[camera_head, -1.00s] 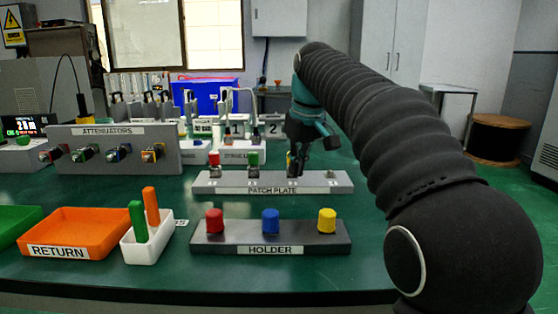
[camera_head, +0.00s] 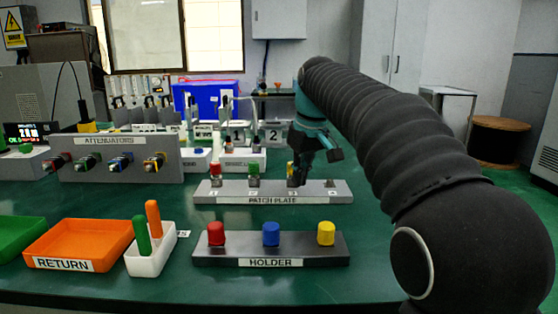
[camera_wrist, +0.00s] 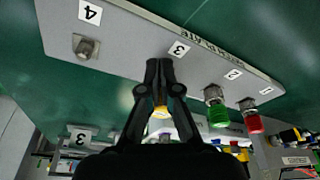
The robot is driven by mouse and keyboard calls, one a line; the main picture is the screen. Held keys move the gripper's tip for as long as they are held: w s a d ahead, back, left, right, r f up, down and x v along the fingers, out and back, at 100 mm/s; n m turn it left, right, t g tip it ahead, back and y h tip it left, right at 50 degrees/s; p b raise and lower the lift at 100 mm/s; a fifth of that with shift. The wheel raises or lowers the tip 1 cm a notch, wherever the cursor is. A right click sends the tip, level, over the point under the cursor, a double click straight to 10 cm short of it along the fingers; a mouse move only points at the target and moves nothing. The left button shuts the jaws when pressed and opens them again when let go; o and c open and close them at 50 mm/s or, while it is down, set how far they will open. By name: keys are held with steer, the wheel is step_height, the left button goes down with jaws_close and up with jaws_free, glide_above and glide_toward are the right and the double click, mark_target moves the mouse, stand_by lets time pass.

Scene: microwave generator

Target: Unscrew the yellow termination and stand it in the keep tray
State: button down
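The yellow termination (camera_head: 290,168) stands at position 3 of the grey patch plate (camera_head: 340,195), mostly covered by my gripper. In the wrist view a yellow patch (camera_wrist: 161,112) shows between the fingers. My gripper (camera_head: 299,174) is over position 3. In the wrist view its fingertips (camera_wrist: 160,72) are close together and appear shut around the termination; the exact contact is hidden. No tray labelled KEEP can be read. A green tray (camera_head: 15,240) is cut off at the left edge.
Green (camera_head: 253,169) and red (camera_head: 215,167) terminations stand beside it; position 4 (camera_wrist: 87,47) has a bare connector. In front, a holder (camera_head: 330,247) bears red, blue and yellow caps. An orange RETURN tray (camera_head: 85,232) and white box (camera_head: 150,263) stand left.

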steer(key=shift+w+d+p, duration=0.1)
steer(key=shift+p, duration=0.3)
steer(key=shift+s+d, duration=0.25)
steer(key=shift+s, duration=0.1)
steer(key=p+v, duration=0.3)
steer(key=shift+w+a+r+p, duration=0.2)
steer(key=shift+w+r+p, duration=0.1)
steer(key=shift+r, duration=0.15)
steer(key=shift+w+p+v, duration=0.2)
steer(key=shift+p+v, duration=0.15)
steer(key=shift+v, duration=0.7)
steer(key=shift+a, duration=0.1)
